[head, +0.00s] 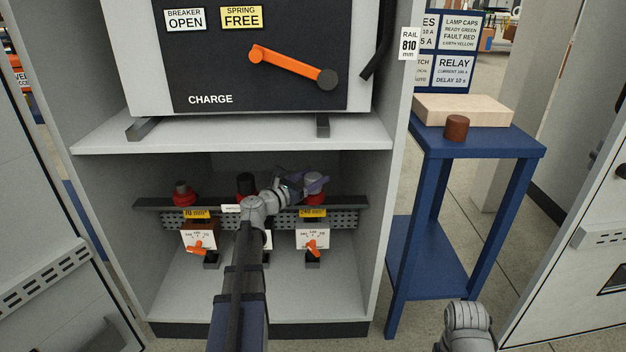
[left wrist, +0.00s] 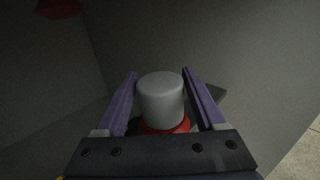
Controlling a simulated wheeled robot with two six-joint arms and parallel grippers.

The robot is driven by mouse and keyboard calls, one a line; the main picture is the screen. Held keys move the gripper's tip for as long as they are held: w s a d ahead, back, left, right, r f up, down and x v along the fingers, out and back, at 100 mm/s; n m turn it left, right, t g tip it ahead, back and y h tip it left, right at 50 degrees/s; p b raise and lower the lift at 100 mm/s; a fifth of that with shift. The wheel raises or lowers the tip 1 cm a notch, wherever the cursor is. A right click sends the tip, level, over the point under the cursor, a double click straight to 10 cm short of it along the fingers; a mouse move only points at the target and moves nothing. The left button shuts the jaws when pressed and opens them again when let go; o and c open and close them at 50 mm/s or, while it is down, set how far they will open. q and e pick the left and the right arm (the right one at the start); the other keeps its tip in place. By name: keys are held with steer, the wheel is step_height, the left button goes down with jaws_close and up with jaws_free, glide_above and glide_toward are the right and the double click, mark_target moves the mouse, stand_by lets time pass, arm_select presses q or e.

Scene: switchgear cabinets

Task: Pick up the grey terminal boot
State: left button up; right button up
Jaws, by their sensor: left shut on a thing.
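The grey terminal boot (left wrist: 161,97) is a smooth grey cylinder in the left wrist view, upright on a red base (left wrist: 163,126). My left gripper (head: 314,183) reaches into the lower cabinet bay at the right-hand terminal. Its purple fingers stand either side of the boot, and it is shut on it; the gripper hides part of the boot in the head view. The boot still sits at the red base (head: 313,198). My right gripper is not in view; only a grey part of my right arm shows at the lower right.
White dial plates with orange levers (head: 312,246) sit below. The shelf (head: 240,134) is above my arm. A blue table (head: 480,143) with a brown cylinder (head: 456,127) stands right.

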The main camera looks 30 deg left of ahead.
mark_target(313, 176)
arm_select(q)
step_height(313, 176, up, 3)
steer(key=p, duration=0.3)
steer(key=shift+r, duration=0.2)
steer(key=shift+s+r+p, duration=0.2)
steer(key=shift+r+p, duration=0.1)
steer(key=shift+p, duration=0.05)
steer(key=v, duration=1.7)
steer(key=shift+s+a+f, duration=0.2)
steer(key=shift+s+f, duration=0.05)
